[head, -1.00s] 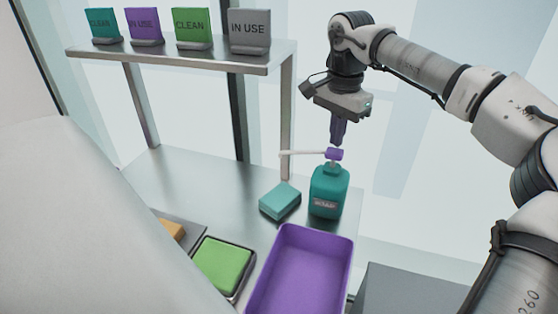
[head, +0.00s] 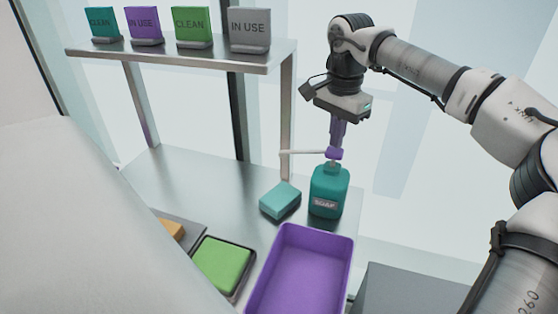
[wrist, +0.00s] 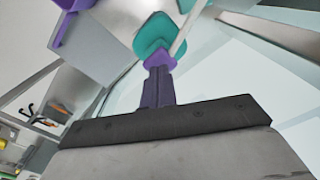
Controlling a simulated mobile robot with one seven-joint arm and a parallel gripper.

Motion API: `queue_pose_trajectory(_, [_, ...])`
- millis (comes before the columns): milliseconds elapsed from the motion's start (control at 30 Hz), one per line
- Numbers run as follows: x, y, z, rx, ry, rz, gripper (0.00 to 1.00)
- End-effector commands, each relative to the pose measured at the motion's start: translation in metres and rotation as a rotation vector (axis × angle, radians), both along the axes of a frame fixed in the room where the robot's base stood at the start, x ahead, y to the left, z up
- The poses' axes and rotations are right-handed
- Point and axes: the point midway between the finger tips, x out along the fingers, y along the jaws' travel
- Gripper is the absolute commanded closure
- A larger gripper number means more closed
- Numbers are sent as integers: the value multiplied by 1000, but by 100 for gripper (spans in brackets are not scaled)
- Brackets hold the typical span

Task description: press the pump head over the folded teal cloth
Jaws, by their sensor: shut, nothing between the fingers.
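A teal soap bottle (head: 328,190) with a "SOAP" label stands upright on the metal table. Its purple pump head (head: 333,154) has a long white spout reaching left, with the spout tip above and near the folded teal cloth (head: 280,201). My gripper (head: 337,146) is shut and empty, pointing down directly above the pump head. Its fingertips look at or just above the pump head; I cannot tell whether they touch. In the wrist view the purple fingers (wrist: 158,70) overlap the purple pump head (wrist: 159,57), with the teal bottle (wrist: 153,36) beyond.
A purple bin (head: 300,270) stands in front of the bottle. A green cloth in a tray (head: 224,264) and an orange item (head: 172,230) lie to its left. A raised shelf (head: 180,56) holds several signs at the back.

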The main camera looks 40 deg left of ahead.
Motion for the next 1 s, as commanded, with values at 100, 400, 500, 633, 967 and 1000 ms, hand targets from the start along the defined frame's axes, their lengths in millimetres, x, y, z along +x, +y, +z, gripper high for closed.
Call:
queue_pose_trajectory(100, [0,0,-5,-1,0,0,100])
queue_pose_trajectory(400, [0,0,-16,0,-1,-1,100])
queue_pose_trajectory(500, [0,0,-20,0,0,-1,100])
queue_pose_trajectory(633, [0,0,-25,-1,1,-1,100])
queue_pose_trajectory(967, [0,0,-26,-2,2,0,100])
queue_pose_trajectory(1000, [0,0,-25,-2,2,0,100])
